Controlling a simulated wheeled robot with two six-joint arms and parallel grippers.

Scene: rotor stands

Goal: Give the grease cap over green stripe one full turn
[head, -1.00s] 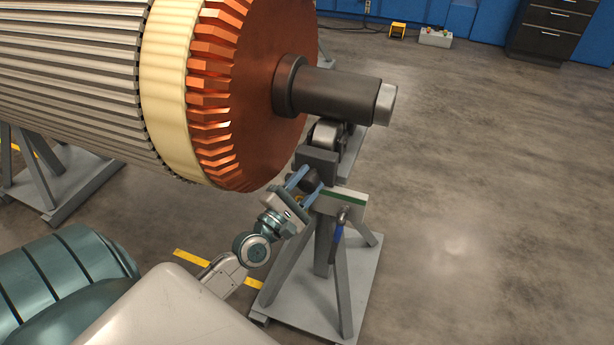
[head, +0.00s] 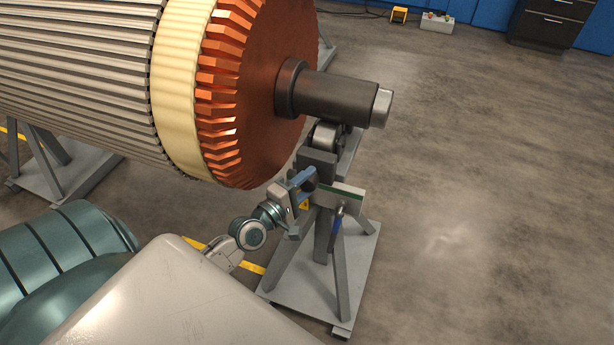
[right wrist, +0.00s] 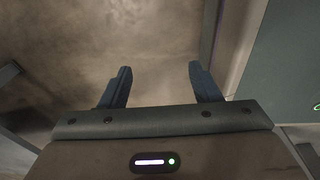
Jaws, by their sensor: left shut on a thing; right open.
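The pale plate with a green stripe (head: 346,193) is fixed to the front of the near rotor stand (head: 341,270). My left gripper (head: 308,180) is at the left end of this plate, its blue fingers seen nearly edge-on. It is shut on the dark grease cap, which is mostly hidden behind the fingers. My right gripper (right wrist: 160,78) is open and empty in the right wrist view, with bare floor beyond its two fingers.
The large rotor (head: 265,100) hangs just above my left gripper, its dark shaft (head: 335,95) resting on the stand's roller (head: 325,134). A blue-handled part (head: 337,222) hangs below the plate. The floor to the right is clear.

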